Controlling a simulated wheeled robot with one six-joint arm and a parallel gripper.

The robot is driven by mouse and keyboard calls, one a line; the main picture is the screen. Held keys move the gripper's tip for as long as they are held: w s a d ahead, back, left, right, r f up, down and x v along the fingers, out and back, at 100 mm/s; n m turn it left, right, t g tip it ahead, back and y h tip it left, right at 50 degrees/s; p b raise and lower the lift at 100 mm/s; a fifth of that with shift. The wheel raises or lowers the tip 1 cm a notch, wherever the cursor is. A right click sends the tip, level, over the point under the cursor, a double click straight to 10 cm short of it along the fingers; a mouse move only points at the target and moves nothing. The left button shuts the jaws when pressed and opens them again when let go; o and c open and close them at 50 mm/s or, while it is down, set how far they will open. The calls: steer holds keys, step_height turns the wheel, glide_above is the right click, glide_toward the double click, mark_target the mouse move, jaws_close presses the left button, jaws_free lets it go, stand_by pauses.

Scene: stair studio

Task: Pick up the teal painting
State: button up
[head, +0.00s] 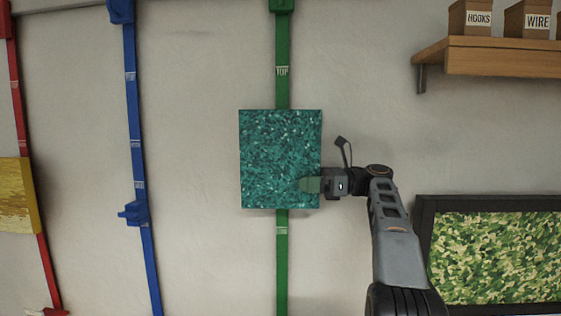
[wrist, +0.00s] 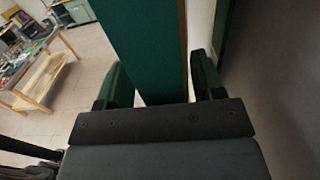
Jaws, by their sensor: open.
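The teal painting (head: 275,155) hangs upright on the wall in front of the green strap (head: 282,255). In the wrist view, the painting (wrist: 148,45) shows edge-on between the two spread fingers of my gripper (wrist: 163,80). One finger is on its face side and the other on its wall side. The jaws are open around the edge. A gap shows on the wall side; contact on the face side cannot be told.
A blue strap (head: 131,100) and a red strap (head: 16,95) hang to the left, with a yellow painting (head: 15,195) on the red one. A wooden shelf (head: 500,57) with boxes is at upper right. A dark-framed camouflage picture (head: 425,235) is at lower right.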

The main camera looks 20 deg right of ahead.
mark_target(308, 168)
jaws_close()
stand_by(0.5)
steer(key=shift+r, duration=0.15)
steer(key=shift+r, duration=1.4)
steer(key=s+a+r, duration=0.1)
steer(key=r, duration=0.1)
steer(key=s+a+r, duration=0.1)
steer(key=r, duration=0.1)
steer(key=s+a+r, duration=0.1)
steer(key=a+r, duration=0.1)
steer(key=shift+s+a+r, duration=0.1)
steer(key=shift+s+r, duration=0.05)
steer(key=shift+s, duration=0.2)
steer(key=s+a+r+b, duration=0.2)
steer(key=s+a+r, duration=0.1)
steer(key=s+a, duration=0.2)
steer(key=shift+s+a+r, duration=0.25)
steer(key=shift+a+r, duration=0.05)
steer(key=shift+a, duration=0.35)
